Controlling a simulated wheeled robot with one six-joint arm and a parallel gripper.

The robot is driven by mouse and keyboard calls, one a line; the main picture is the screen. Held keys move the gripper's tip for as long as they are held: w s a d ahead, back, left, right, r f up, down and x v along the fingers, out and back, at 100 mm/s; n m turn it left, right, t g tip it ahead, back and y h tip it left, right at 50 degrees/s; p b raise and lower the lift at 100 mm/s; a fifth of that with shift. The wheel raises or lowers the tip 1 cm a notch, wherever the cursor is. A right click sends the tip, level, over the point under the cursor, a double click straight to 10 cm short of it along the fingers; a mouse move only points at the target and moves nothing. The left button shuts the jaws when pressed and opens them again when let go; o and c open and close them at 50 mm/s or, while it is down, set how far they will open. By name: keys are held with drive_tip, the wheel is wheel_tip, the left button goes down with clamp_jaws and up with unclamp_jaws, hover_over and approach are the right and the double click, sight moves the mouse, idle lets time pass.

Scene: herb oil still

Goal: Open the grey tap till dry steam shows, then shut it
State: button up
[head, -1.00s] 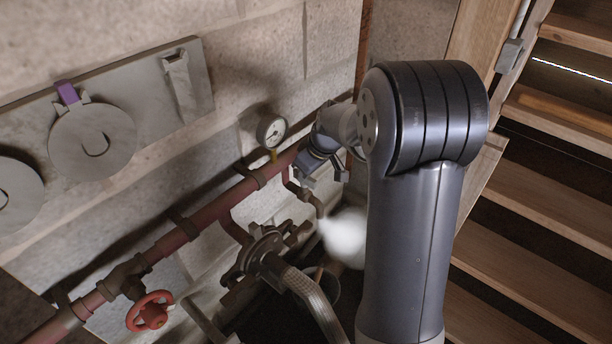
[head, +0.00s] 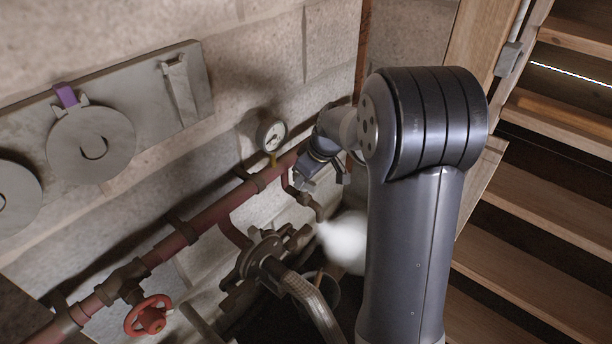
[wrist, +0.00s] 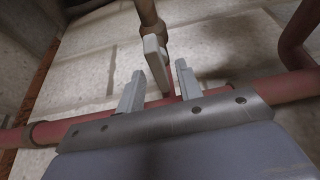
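The grey tap's flat lever (wrist: 155,62) shows in the wrist view on a brownish pipe. Its near end lies between the two fingers of my gripper (wrist: 160,80), with a gap on each side. My gripper is open. In the head view my gripper (head: 305,184) is small and partly hidden by my wrist, just above the tap's outlet pipe (head: 311,203). A white cloud of steam (head: 343,241) hangs at the outlet mouth, partly behind my arm. I cannot tell how far the lever is turned.
A pressure gauge (head: 271,136) stands on the red pipe (head: 217,210) along the block wall. A red handwheel (head: 148,316) is at lower left. A flanged fitting with a hose (head: 306,296) and a bucket (head: 331,291) lie below. Wooden stairs (head: 540,215) are at right.

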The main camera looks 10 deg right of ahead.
drive_tip(key=shift+r, duration=0.1)
drive_tip(key=p+v, duration=0.2)
drive_tip(key=v, duration=0.8)
drive_tip(key=shift+s+r, duration=0.2)
drive_tip(key=shift+r, duration=0.05)
drive_tip(key=shift+d, duration=0.1)
drive_tip(key=b+x, duration=0.2)
drive_tip(key=x, duration=0.9)
drive_tip(key=shift+f, duration=0.1)
drive_tip(key=shift+r, duration=0.2)
drive_tip(key=shift+m, duration=0.3)
